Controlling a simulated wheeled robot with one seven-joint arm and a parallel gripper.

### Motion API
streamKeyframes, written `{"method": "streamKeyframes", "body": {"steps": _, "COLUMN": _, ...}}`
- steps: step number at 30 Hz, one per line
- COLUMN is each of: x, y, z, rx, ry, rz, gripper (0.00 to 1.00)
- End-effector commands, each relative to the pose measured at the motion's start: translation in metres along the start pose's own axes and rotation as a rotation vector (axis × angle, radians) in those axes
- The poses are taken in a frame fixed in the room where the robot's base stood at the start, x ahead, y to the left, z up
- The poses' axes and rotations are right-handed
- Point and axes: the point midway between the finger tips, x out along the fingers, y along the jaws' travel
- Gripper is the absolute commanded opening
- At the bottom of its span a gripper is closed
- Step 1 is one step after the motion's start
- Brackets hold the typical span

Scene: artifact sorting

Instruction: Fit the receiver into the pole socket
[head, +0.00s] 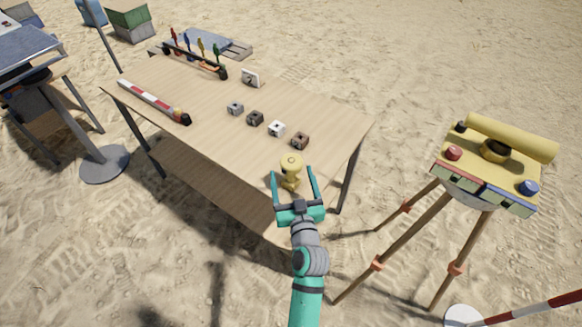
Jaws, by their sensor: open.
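A yellow knobbed piece (291,164), which looks like the receiver, stands upright near the front right edge of the wooden table. My gripper (294,178) is open at that edge, with one teal finger on each side of the piece in this view. I cannot tell whether either finger touches it. Another red-and-white pole with a white disc end (463,318) shows at the lower right. I cannot make out a socket opening on either.
Several small blocks (255,117) stand in a row mid-table (190,84). A rack with coloured pieces (196,62) and a small white item (251,78) are at the back. A yellow instrument on a tripod (490,165) stands close at right. Another table (30,45) is at left.

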Motion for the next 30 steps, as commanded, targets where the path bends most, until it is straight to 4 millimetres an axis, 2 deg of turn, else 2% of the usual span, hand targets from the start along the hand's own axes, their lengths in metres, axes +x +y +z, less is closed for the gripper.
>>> {"method": "streamKeyframes", "body": {"steps": 13, "x": 0.046, "y": 0.009, "z": -0.003, "rx": -0.001, "ry": 0.000, "rz": 0.005, "gripper": 0.78}}
{"method": "streamKeyframes", "body": {"steps": 23, "x": 0.052, "y": 0.005, "z": -0.003, "rx": 0.000, "ry": -0.001, "rz": 0.000, "gripper": 0.78}}
{"method": "streamKeyframes", "body": {"steps": 27, "x": 0.052, "y": 0.004, "z": -0.003, "rx": 0.000, "ry": 0.000, "rz": -0.002, "gripper": 0.44}}
{"method": "streamKeyframes", "body": {"steps": 30, "x": 0.052, "y": 0.004, "z": -0.003, "rx": 0.000, "ry": 0.000, "rz": -0.002, "gripper": 0.24}}
